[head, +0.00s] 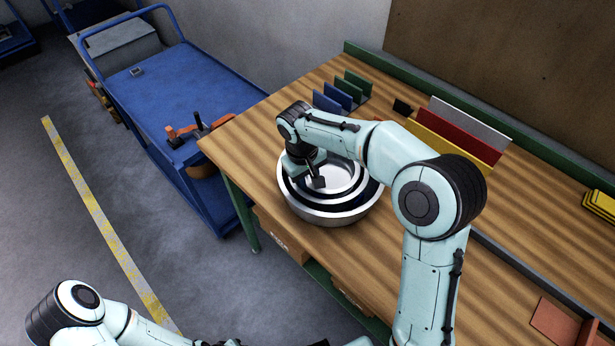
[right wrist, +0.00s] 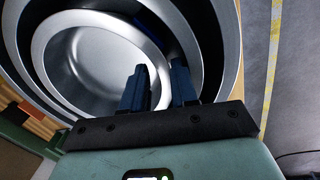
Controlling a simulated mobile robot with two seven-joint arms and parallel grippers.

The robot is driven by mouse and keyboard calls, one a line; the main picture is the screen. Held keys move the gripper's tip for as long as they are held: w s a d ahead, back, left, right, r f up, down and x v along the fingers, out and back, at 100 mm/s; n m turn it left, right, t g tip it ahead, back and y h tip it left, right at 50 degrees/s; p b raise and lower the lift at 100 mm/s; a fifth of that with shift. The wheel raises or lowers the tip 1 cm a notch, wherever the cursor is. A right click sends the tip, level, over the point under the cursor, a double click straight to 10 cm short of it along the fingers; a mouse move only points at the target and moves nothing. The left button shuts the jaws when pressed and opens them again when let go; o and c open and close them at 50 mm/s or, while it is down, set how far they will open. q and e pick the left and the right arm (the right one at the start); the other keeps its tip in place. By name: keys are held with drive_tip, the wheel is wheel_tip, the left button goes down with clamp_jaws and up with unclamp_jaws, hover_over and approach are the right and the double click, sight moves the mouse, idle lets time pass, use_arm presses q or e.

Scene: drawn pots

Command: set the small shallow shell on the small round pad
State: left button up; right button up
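Several round metal shells sit nested on the wooden table. The smallest inner shell (head: 340,181) is bright steel and lies inside a wider shell with a dark band. In the right wrist view the inner shell (right wrist: 88,65) shows its open inside. My right gripper (head: 316,182) is over the nest, pointing down. In the right wrist view its two blue-black fingers (right wrist: 159,88) are apart, one over the inner shell's inside and one past its rim; contact cannot be told. I see no small round pad. My left arm enters at lower left; its gripper does not show.
The wooden table (head: 265,130) has upright blue and green plates (head: 345,90) behind the nest and yellow, red and grey panels (head: 455,130) to its right. A blue cart (head: 155,90) stands to the left. A flat brown square (head: 555,320) lies at the table's lower right.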

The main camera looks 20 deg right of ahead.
use_arm(q)
drive_tip(key=w+r+p, duration=0.2)
drive_tip(key=r, duration=0.1)
drive_tip(key=shift+w, duration=0.4)
use_arm(e)
wheel_tip(320, 180, up, 13)
drive_tip(key=a, duration=0.1)
drive_tip(key=shift+a, duration=0.15)
drive_tip(key=shift+s, duration=0.1)
